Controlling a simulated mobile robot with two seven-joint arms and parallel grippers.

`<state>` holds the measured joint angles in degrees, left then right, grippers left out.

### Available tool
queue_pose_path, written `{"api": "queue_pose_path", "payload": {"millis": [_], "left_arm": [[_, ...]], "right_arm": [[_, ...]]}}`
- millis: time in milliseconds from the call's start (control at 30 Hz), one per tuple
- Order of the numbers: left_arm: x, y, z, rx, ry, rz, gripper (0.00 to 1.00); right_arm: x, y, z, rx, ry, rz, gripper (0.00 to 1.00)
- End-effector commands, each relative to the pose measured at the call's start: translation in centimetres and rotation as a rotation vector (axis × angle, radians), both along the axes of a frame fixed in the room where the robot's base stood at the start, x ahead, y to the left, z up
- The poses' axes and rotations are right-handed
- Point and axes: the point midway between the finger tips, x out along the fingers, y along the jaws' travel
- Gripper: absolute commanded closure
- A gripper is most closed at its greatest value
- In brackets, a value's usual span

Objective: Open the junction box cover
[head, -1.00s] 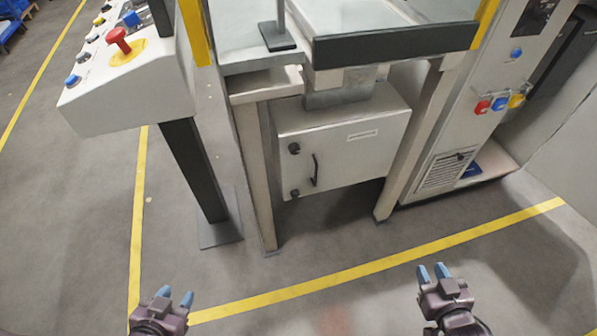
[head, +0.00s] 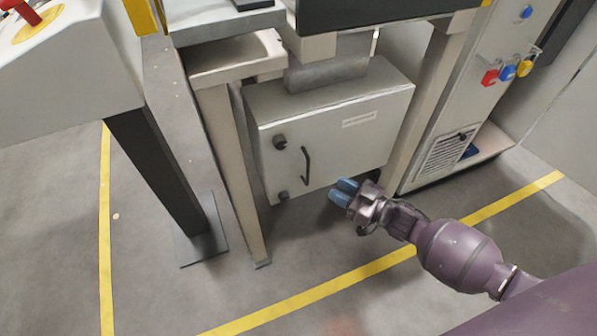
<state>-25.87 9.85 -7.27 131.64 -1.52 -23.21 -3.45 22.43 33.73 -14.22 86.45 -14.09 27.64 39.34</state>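The junction box (head: 335,125) is a light grey cabinet under the machine table. Its front cover (head: 345,150) appears shut. The cover has a dark bar handle (head: 306,165) on its left part, with a dark round knob (head: 280,142) above and another dark knob (head: 283,196) below near the left edge. My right gripper (head: 343,191) is in front of the cover's lower edge, to the right of the handle and apart from it. It has blue fingertips close together, and the gap between them is unclear. It seems to hold nothing. My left gripper is out of view.
Table legs (head: 228,165) stand on both sides of the box. A control panel (head: 60,75) on a dark post (head: 158,170) stands at the left. A cabinet with coloured padlocks (head: 508,72) stands at the right. The floor in front is clear.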

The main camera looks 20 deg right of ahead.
Motion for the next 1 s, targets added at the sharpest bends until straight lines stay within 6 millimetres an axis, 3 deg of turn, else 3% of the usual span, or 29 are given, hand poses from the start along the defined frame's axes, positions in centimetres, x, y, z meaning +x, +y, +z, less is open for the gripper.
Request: {"api": "queue_pose_path", "payload": {"millis": [500, 700, 1000], "left_arm": [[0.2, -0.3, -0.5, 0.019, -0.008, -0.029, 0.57], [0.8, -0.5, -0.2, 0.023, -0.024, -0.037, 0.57], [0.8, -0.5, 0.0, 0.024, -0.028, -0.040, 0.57]], "right_arm": [[6.5, 4.8, -0.3, 0.001, 0.004, -0.001, 0.66], [7.7, 5.7, -0.1, 0.000, 0.002, -0.001, 0.66], [8.0, 5.8, 0.0, 0.000, 0.001, -0.002, 0.66]]}}
